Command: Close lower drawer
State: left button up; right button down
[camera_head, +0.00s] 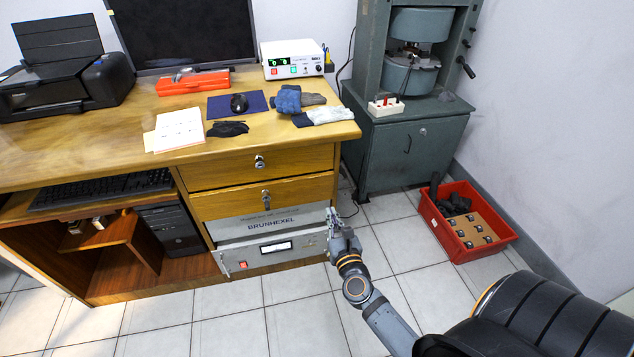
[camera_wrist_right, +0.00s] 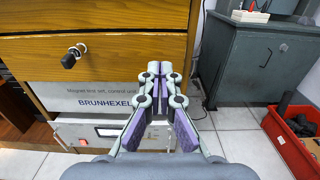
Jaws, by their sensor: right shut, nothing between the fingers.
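The lower drawer (camera_head: 225,205) is the second wooden front of the desk, below the upper drawer (camera_head: 215,173). It has a round knob with a lock (camera_head: 265,195). In the head view its front looks about flush with the desk, with no inside showing; a small gap cannot be ruled out. In the right wrist view the drawer (camera_wrist_right: 120,58) fills the upper left, with its knob (camera_wrist_right: 72,56) at left. My right gripper (camera_head: 331,212) is shut and empty, near the drawer's lower right corner. Its fingertips (camera_wrist_right: 160,68) overlap the drawer's right end; contact cannot be told. My left gripper is out of view.
Below the drawer stand a grey BRUNHEXEL unit (camera_head: 235,229) and a front panel with a display (camera_head: 245,258). A green-grey cabinet (camera_head: 410,155) and a red crate (camera_head: 500,240) stand to the right. The tiled floor before the desk is clear.

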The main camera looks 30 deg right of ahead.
send_near(318, 176)
jog(key=x, duration=0.5)
jog(key=shift+w+f, duration=0.1)
jog(key=shift+w, duration=0.25)
jog(key=shift+w+d, duration=0.1)
jog(key=shift+w, duration=0.4)
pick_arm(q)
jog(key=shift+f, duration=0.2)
pick_arm(e)
jog(key=shift+b+x, duration=0.6)
jog(key=shift+x, duration=0.6)
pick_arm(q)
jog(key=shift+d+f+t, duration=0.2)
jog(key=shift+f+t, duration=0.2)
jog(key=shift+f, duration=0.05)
pick_arm(e)
jog(key=shift+s+r, duration=0.1)
jog(key=shift+r, duration=0.2)
